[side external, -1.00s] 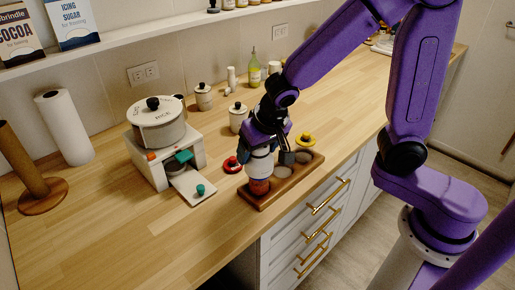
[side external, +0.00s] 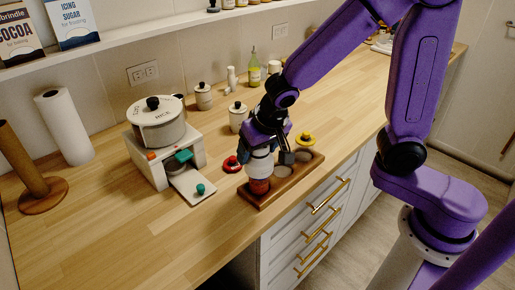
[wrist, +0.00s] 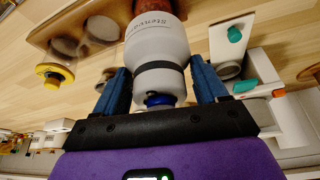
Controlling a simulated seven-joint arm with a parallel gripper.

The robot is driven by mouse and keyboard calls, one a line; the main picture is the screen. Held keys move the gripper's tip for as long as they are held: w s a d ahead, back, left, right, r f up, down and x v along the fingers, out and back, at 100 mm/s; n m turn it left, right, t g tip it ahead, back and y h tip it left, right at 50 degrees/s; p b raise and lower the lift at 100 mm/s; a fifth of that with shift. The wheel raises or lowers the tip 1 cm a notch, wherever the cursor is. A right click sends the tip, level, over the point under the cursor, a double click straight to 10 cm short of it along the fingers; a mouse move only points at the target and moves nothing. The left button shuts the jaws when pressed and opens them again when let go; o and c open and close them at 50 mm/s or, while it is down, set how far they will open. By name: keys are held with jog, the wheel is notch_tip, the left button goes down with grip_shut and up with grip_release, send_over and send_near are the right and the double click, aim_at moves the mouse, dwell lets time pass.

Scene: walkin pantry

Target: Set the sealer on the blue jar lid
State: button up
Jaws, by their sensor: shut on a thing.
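My gripper (side external: 263,146) is shut on the white sealer, its blue fingers on either side in the wrist view (wrist: 163,82). The sealer (side external: 261,167) has a dark band and a blue end near my palm; it also shows in the wrist view (wrist: 158,48). It is upright, wide end down, over a red jar (side external: 259,186) at the near-left end of a wooden tray. The sealer's lower end appears to meet the jar top; I cannot tell whether they touch. No blue jar lid is clearly visible; the jar's top is hidden by the sealer.
A white appliance with a pot (side external: 157,128) stands left. Canisters stand behind. The front-left counter is clear.

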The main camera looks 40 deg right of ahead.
jog(key=shift+f, duration=0.75)
dwell(0.6)
jog(key=o, duration=1.2)
jog(key=shift+o, duration=0.2)
jog(key=shift+r, duration=3.5)
jog(key=shift+s, duration=0.1)
jog(key=s+d+n+g, duration=0.1)
jog(key=s+d+n, duration=0.2)
jog(key=s+n, duration=0.2)
jog(key=s+d+f+n+g, duration=0.1)
jog(key=s+n, duration=0.4)
jog(key=s, duration=0.5)
jog(key=s+d+f+n+g+y, duration=0.1)
jog(key=s+d+n+g, duration=0.1)
jog(key=s+d+n, duration=0.2)
jog(key=s+d, duration=0.1)
jog(key=s, duration=0.2)
jog(key=shift+s+n, duration=0.3)
jog(key=shift+n, duration=0.1)
